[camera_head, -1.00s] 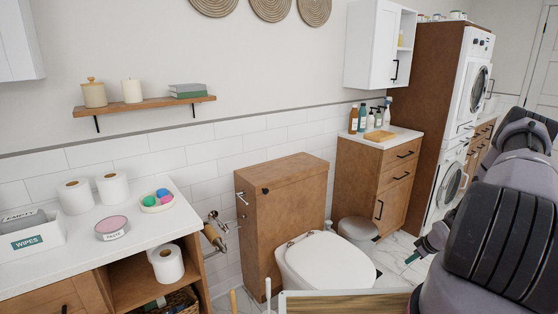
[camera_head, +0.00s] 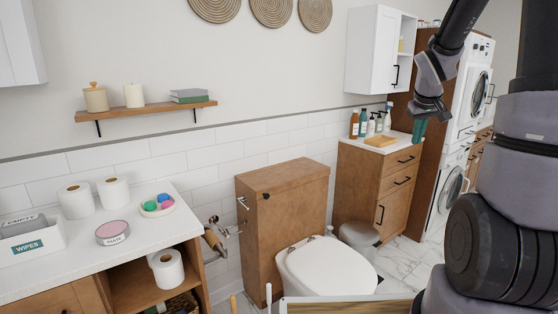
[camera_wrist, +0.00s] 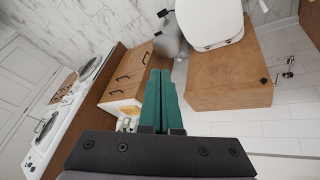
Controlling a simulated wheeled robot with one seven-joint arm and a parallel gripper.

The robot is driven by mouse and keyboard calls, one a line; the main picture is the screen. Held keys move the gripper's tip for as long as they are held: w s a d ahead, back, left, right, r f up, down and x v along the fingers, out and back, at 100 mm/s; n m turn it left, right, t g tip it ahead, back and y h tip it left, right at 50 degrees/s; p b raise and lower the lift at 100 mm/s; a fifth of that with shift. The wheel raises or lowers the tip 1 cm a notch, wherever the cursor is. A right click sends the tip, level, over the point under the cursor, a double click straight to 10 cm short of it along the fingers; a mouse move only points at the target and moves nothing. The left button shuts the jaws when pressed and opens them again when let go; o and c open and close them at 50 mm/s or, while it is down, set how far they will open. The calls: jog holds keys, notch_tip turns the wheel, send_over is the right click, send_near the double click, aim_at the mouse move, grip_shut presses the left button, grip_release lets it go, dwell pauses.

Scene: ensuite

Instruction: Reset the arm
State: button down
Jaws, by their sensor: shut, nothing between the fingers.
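My gripper (camera_head: 419,133) hangs at the right in the head view, with its green fingers pointing down, in front of the counter with the bottles. In the wrist view the two green fingers (camera_wrist: 160,100) lie side by side, closed together with nothing between them. My arm rises along the right side of the head view and bends over at the top.
A toilet (camera_head: 325,268) with a wooden tank box (camera_head: 282,205) stands in the middle. A wooden cabinet (camera_head: 365,195) with bottles is to its right, a stacked washer and dryer (camera_head: 470,95) beyond. A white counter (camera_head: 150,235) with paper rolls is left. A wall shelf (camera_head: 145,109) hangs above.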

jog(key=s+a+r+m+y, duration=0.1)
jog(key=s+a+r, duration=0.3)
jog(key=s, duration=0.4)
jog(key=s+a+r+m+t+y, duration=0.1)
jog(key=s+a+r+y, duration=0.1)
jog(key=s+a+r, duration=0.2)
jog(key=s+a+r+m+y, duration=0.1)
jog(key=s+a+r, duration=0.3)
jog(key=s+a, duration=0.4)
jog(key=s+m, duration=0.1)
jog(key=s, duration=0.3)
jog(key=shift+a+r+t, duration=0.25)
jog(key=shift+r+t, duration=0.15)
